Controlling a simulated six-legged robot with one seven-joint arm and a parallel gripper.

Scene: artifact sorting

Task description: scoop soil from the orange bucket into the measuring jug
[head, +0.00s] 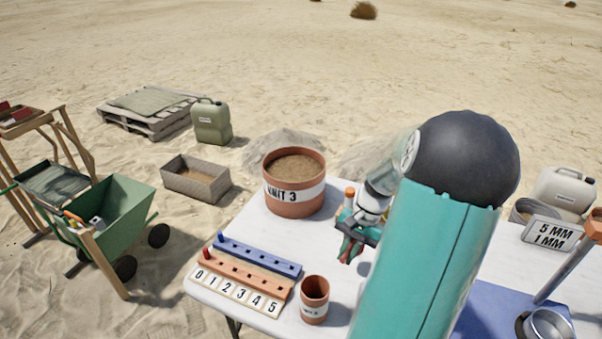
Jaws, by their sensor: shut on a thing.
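The orange bucket (292,204), labelled UNIT 3, stands upright at the table's back left corner and is filled nearly to the rim with brown soil (295,168). My gripper (352,249) is just right of the bucket and in front of it, pointing down over the table. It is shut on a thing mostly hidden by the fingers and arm. A small orange upright piece (350,196) shows just above the gripper; I cannot tell whether it belongs to a scoop. I cannot make out a measuring jug; my arm hides much of the table's middle.
A small orange cup (314,300) stands at the table's front. Left of it is a peg rack (248,271) numbered 0 to 5. At right are a 5 MM / 1 MM sign (551,233), a blue mat (490,285) and a metal pan (548,325). A green wheelbarrow (120,215) stands left.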

